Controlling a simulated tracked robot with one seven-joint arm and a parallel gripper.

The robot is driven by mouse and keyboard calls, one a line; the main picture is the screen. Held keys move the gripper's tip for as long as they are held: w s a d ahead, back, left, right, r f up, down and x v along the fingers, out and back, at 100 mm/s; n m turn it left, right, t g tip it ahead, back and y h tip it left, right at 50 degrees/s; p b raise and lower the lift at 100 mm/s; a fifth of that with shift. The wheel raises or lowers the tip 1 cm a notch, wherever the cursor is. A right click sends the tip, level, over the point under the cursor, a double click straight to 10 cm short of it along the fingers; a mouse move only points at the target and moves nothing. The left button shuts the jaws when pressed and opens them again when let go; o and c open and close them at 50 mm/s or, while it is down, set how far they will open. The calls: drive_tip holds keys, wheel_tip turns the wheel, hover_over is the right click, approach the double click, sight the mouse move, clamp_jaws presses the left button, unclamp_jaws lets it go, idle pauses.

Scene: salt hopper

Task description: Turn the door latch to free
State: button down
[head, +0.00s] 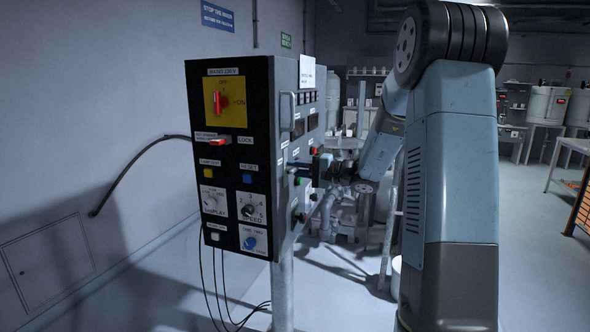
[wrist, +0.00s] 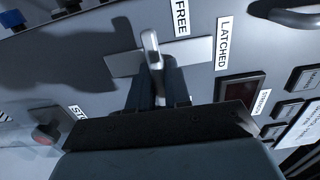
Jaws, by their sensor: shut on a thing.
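The door latch is a silver lever (wrist: 151,47) in front of a pale plate (wrist: 190,53) on the grey panel door, in the wrist view. My gripper (wrist: 156,84) is shut on the latch, with a dark finger on each side and the lever's rounded end showing beyond them. A FREE label (wrist: 181,17) and a LATCHED label (wrist: 222,43) stand to the right of the lever. The lever's end lies nearer the FREE label. In the head view my gripper is at the cabinet's right side, and the latch cannot be made out there.
The control cabinet (head: 262,180) stands on a post, with a black front panel of switches and knobs. In the wrist view a door handle (wrist: 297,17), a dark display (wrist: 240,90) and a red button (wrist: 44,135) are near my gripper. Open floor (head: 535,225) lies at the right.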

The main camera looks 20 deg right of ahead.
drive_tip(key=shift+d+f, duration=0.1)
drive_tip(key=c, duration=1.4)
unclamp_jaws()
drive_tip(key=shift+w, duration=0.1)
drive_tip(key=o, duration=0.3)
drive_tip(key=v, duration=1.3)
drive_tip(key=shift+s+d, duration=0.3)
